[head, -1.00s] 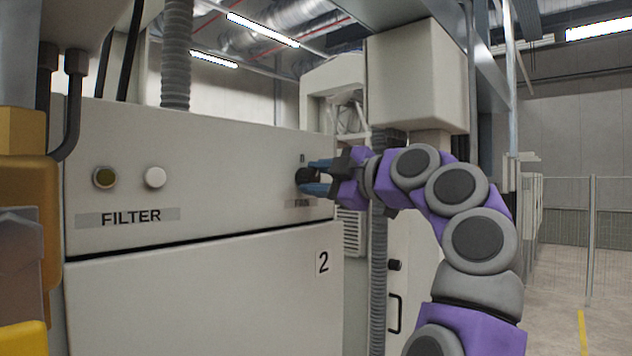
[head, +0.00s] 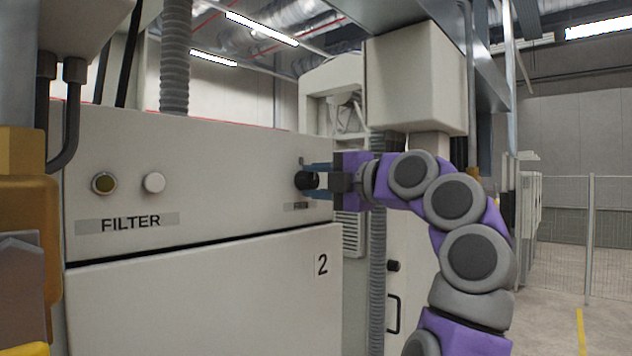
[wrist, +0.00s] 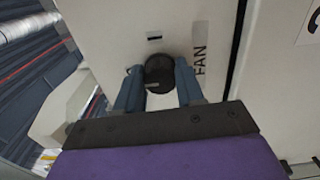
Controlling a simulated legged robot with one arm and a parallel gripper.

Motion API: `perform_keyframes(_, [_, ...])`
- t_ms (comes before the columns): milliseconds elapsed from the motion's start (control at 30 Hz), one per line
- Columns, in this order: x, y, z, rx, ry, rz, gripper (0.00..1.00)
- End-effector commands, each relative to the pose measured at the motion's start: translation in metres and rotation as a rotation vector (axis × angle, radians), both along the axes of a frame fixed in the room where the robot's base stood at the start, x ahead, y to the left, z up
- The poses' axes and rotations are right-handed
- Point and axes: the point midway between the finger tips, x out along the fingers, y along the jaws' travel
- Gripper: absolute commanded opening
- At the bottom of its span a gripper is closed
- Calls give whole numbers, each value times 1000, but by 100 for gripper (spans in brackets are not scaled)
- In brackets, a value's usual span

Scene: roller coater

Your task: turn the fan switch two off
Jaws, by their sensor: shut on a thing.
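The fan switch is a round black knob (head: 306,180) on the upper right of the light grey cabinet marked 2 (head: 200,290). It also shows in the wrist view as a black knob (wrist: 159,72) beside the FAN label (wrist: 200,60). My gripper (head: 318,180) reaches in from the right at the knob. In the wrist view its two blue fingers (wrist: 158,82) stand one on each side of the knob and are shut on it. The small mark by the knob is too small to read.
A corrugated hose (head: 378,270) runs down right of the cabinet. Open floor lies at the far right.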

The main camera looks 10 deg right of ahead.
Motion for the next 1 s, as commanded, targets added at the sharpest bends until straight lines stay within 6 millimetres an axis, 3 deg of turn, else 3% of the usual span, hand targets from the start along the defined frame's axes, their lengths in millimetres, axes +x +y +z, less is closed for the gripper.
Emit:
perform_keyframes(300, [4,0,-7,-7,16,2,7])
perform_keyframes(333, [4,0,-7,-7,16,2,39])
perform_keyframes(567, [3,0,-5,-3,11,2,61])
perform_keyframes(1000, [-13,-10,-2,-1,3,0,63])
